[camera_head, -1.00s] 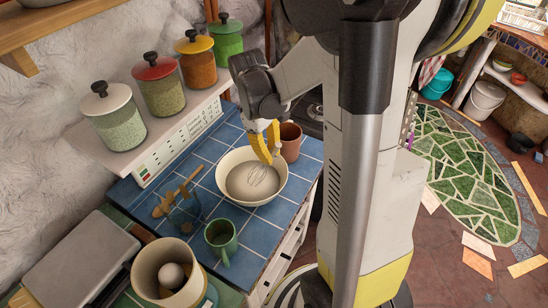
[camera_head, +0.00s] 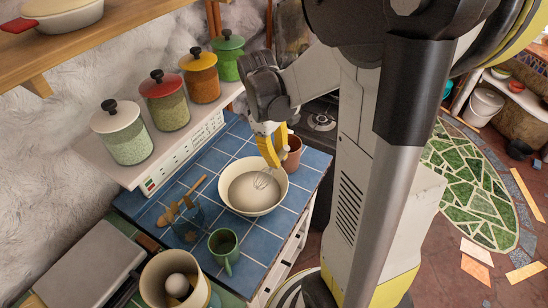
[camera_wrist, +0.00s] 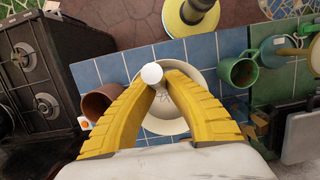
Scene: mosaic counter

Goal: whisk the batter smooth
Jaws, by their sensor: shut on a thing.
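A cream bowl (camera_head: 226,198) of smooth-looking beige batter (camera_head: 242,190) stands on the blue tiled counter. My gripper (camera_head: 272,160), with yellow fingers, is above the bowl's far right side and shut on the whisk. The whisk's wires (camera_head: 263,180) reach down into the bowl near its right side; how deep they sit in the batter is unclear. In the wrist view my gripper (camera_wrist: 158,88) closes around the whisk's pale handle (camera_wrist: 152,74). The fingers hide much of the bowl (camera_wrist: 165,126) there.
A terracotta cup (camera_head: 294,155) stands close behind the bowl at right. A green mug (camera_head: 223,246) is in front. A glass holder with wooden utensils (camera_head: 186,218) is left. Lidded jars (camera_head: 169,104) line the raised shelf. A stove (camera_head: 318,121) lies beyond. Bare tiles separate bowl and utensils.

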